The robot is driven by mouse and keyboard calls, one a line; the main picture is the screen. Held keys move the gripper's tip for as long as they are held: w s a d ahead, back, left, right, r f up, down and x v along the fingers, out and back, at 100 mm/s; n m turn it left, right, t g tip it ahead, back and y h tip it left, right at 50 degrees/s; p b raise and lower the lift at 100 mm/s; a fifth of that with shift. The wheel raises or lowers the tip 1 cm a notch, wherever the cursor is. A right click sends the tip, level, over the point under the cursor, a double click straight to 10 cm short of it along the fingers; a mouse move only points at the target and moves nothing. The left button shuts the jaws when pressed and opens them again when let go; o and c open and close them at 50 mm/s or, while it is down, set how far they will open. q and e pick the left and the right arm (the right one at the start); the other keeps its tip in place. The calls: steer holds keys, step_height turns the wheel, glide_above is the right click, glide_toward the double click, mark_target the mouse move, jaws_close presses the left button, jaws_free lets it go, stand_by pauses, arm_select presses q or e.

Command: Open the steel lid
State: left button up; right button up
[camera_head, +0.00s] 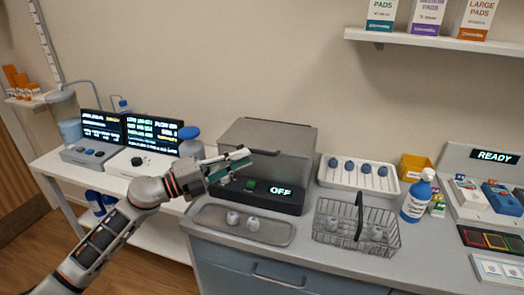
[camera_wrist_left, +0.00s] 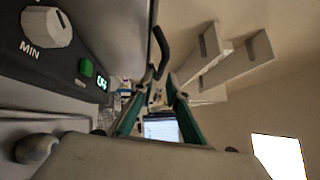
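The steel lid (camera_head: 268,134) is the top of a grey box-shaped machine behind the counter's front edge; it looks shut. The machine's black front panel has a green button (camera_head: 250,186) and a display (camera_head: 281,191) reading OFF. My left gripper (camera_head: 246,163) is in front of the lid's left half, fingers pointing right. In the left wrist view its teal-padded fingers (camera_wrist_left: 156,90) stand apart with nothing clearly between them. A dark curved handle (camera_wrist_left: 161,50) shows just beyond the fingertips; contact cannot be told. My right gripper is not in view.
A white tray (camera_head: 327,182) of blue-topped items and a blue bottle (camera_head: 416,201) are farther right. Screens stand left.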

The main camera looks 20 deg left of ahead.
mark_target(259, 152)
arm_select(q)
steer(key=x, duration=0.6)
steer(key=shift+s, duration=0.1)
steer(key=shift+a, duration=0.1)
jaws_close()
